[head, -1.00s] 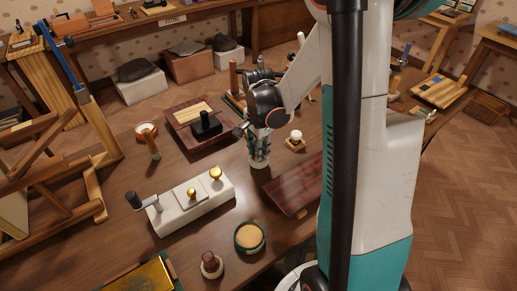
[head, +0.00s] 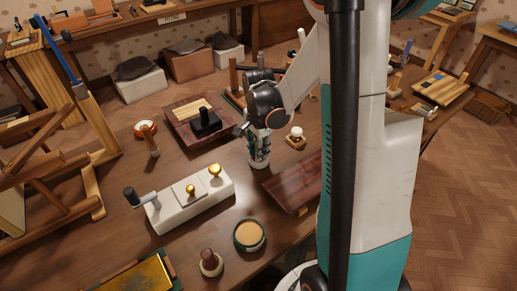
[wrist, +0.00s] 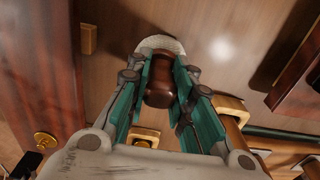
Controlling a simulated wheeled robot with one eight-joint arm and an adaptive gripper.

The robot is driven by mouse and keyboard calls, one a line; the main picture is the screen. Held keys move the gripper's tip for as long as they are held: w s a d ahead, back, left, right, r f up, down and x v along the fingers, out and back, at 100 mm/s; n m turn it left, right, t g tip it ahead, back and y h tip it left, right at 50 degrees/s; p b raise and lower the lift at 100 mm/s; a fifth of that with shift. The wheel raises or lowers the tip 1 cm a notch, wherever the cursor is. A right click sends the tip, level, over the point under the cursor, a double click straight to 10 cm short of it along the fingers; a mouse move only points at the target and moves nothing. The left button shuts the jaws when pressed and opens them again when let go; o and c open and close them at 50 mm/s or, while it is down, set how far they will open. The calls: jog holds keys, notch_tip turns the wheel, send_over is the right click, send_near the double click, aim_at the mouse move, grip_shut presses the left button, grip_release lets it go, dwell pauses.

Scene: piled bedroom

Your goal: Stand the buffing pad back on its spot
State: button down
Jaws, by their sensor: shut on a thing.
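My gripper (head: 259,148) is shut on the buffing pad, pointing down over the middle of the wooden table. In the wrist view the buffing pad shows a dark brown handle (wrist: 160,82) between the green-sided fingers and a pale, fuzzy pad (wrist: 161,43) at their far end. In the head view its pale base (head: 260,162) shows just below the fingertips and looks upright. I cannot tell whether it touches the table. The fingers hide part of the handle. No marked spot for it can be made out.
A white block with brass knobs (head: 174,212) stands front left of my gripper. A dark reddish board (head: 295,185) lies to the right, and a small wooden stand with a white knob (head: 296,138) behind right. A round tin (head: 249,235) and a brown-handled tool (head: 209,262) stand in front.

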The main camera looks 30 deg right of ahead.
jog(key=shift+f, duration=0.1)
jog(key=c, duration=1.3)
grip_release()
jog(key=shift+c, duration=0.2)
jog(key=shift+r+p, duration=2.85)
jog(key=shift+r, duration=1.2)
